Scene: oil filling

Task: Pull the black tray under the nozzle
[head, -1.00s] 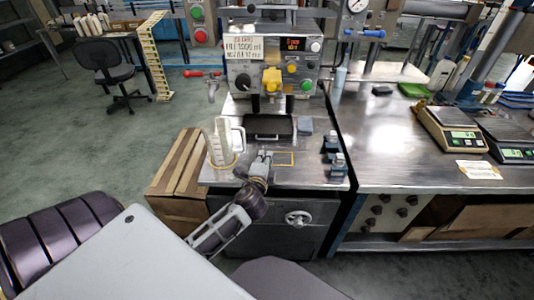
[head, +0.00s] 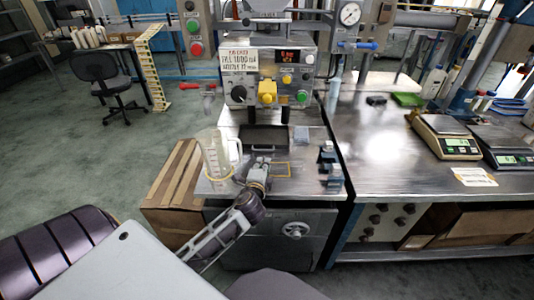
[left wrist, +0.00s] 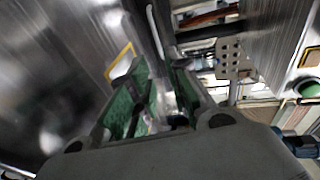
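The black tray (head: 264,138) lies on the steel worktop below the filling machine's control panel, with its long side toward me. My left gripper (head: 260,161) reaches over the worktop just in front of the tray's near edge. I cannot tell whether it touches the tray. In the left wrist view, the green-padded fingers of my left gripper (left wrist: 159,85) stand apart with a gap between them. A blurred metal shape shows in that gap. I cannot make out the nozzle clearly. My right gripper is not in view.
A clear measuring jug (head: 214,158) stands close left of my left gripper. A cardboard box (head: 172,185) is at the left.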

